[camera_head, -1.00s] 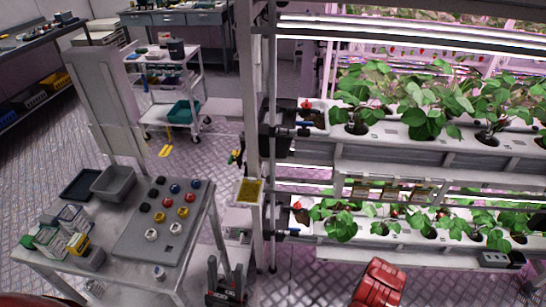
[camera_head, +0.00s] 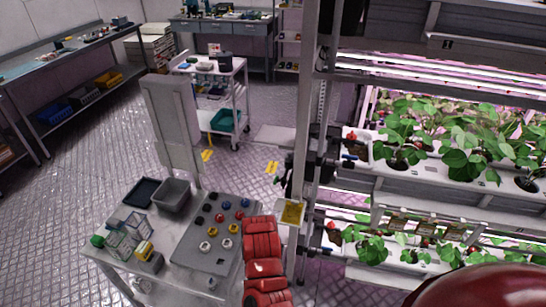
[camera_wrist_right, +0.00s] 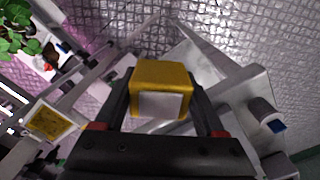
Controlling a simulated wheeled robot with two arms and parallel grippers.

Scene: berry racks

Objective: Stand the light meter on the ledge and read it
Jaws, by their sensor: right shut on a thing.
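In the right wrist view, my right gripper (camera_wrist_right: 160,92) is shut on a yellow block with a pale face (camera_wrist_right: 160,76), which looks like the light meter. I cannot read anything on that face. The block is held clear, between the rack side and the cart. In the head view, red parts of my arm (camera_head: 263,250) show beside the cart, but no fingers or held block are visible. A long pale ledge (camera_head: 450,198) runs along the rack between its two plant levels; I cannot tell if it is the task's ledge. My left gripper is not in view.
A grey cart (camera_head: 185,238) carries a grey bin (camera_head: 173,195), coloured knobs and a small yellow item (camera_head: 145,249). A yellow card (camera_head: 291,213) sits at the rack post (camera_head: 304,120). Leafy plants fill the rack. The floor beyond the cart is mostly free.

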